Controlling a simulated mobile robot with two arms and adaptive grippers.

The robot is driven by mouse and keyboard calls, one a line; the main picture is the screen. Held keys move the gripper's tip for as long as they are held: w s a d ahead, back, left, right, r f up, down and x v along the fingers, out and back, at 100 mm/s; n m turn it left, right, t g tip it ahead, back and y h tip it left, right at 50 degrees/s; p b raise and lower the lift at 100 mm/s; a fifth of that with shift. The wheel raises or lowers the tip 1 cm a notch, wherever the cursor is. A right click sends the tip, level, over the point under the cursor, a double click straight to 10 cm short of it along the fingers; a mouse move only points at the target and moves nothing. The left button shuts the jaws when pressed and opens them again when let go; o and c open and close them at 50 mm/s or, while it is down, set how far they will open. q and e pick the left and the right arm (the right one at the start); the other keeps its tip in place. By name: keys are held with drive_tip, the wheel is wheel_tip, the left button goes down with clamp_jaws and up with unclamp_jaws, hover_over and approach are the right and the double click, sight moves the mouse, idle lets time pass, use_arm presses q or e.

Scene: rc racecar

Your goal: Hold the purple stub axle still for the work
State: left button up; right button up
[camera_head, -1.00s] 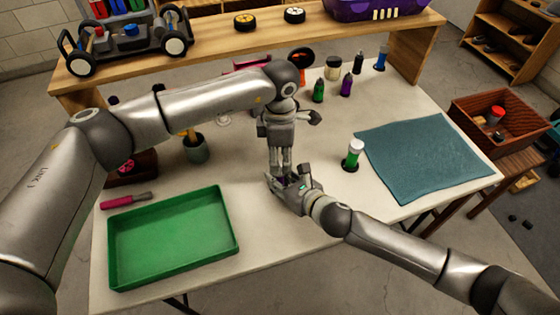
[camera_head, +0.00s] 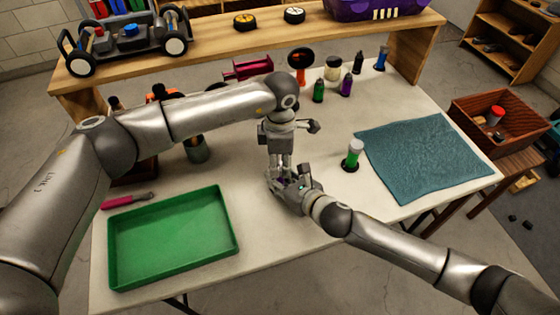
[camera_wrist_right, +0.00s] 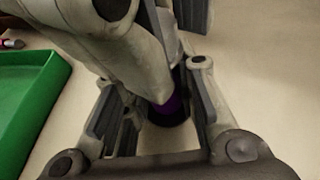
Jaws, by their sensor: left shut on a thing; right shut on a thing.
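The purple stub axle (camera_wrist_right: 170,108) shows as a small purple patch between the gripper fingers in the right wrist view; most of it is hidden. My left gripper (camera_head: 280,168) points down over the middle of the table and is shut on it from above. My right gripper (camera_head: 281,184) reaches in from the right, low over the table, and is shut at the same spot. In the right wrist view its fingers (camera_wrist_right: 160,118) stand on both sides of the purple part. The two grippers are very close together, and I cannot tell whether they touch.
A green tray (camera_head: 172,242) lies at the front left, with a pink-handled tool (camera_head: 128,201) behind it. Several small bottles stand at the back. The front middle is clear.

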use_arm(q)
drive_tip(key=shift+m, duration=2.9)
drive_tip(key=o, duration=0.8)
drive_tip(key=shift+s, duration=0.1)
drive_tip(key=shift+c, duration=0.2)
